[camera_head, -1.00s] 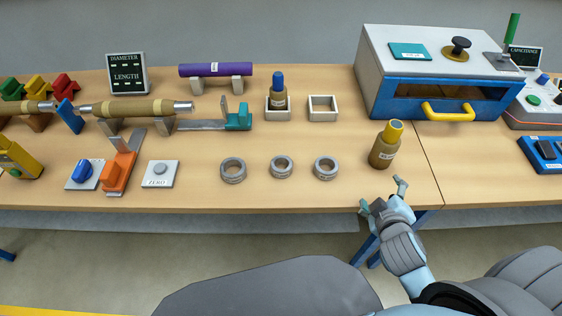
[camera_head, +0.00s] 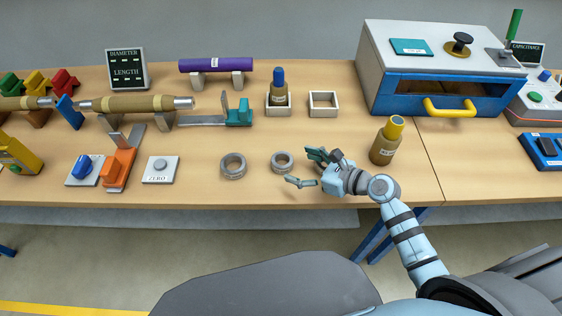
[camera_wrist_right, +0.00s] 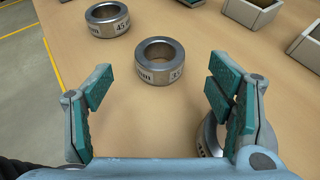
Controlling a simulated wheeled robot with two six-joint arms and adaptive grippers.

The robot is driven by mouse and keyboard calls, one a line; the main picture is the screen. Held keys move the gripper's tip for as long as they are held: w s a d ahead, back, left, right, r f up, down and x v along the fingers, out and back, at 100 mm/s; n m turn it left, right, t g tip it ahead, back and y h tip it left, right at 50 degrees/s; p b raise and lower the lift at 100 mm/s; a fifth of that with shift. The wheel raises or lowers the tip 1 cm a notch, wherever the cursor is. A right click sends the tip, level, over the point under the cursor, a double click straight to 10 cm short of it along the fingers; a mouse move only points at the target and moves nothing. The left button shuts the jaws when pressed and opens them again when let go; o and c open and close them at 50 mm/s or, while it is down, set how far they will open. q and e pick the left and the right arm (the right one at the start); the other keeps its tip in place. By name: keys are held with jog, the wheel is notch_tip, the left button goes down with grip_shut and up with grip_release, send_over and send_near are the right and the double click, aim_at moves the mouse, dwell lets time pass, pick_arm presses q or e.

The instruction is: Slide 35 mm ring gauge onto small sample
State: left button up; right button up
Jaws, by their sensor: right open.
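Three grey metal ring gauges are on the table. The left ring (camera_head: 233,167) shows a 45 mark in the right wrist view (camera_wrist_right: 107,20). The third ring (camera_wrist_right: 208,136) is partly hidden under a finger. My right gripper (camera_head: 306,168) is open and empty, just right of the middle ring. A brown sample with a yellow top (camera_head: 387,142) and one with a blue top (camera_head: 278,90) stand upright; I cannot tell which is the small sample. My left gripper is not in view.
The blue-topped sample stands in a square holder (camera_head: 278,112) beside an empty holder (camera_head: 323,104). A grey and blue chamber (camera_head: 440,60) with a yellow handle is behind right. A zero button (camera_head: 160,169) and an orange-ended stand (camera_head: 119,168) lie left.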

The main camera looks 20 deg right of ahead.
aim_at(277, 158)
jog(key=x, duration=0.5)
jog(key=shift+w+a+f+b, duration=0.1)
jog(key=shift+w+a+b, duration=0.15)
jog(key=shift+w+b, duration=0.05)
jog(key=c, duration=1.3)
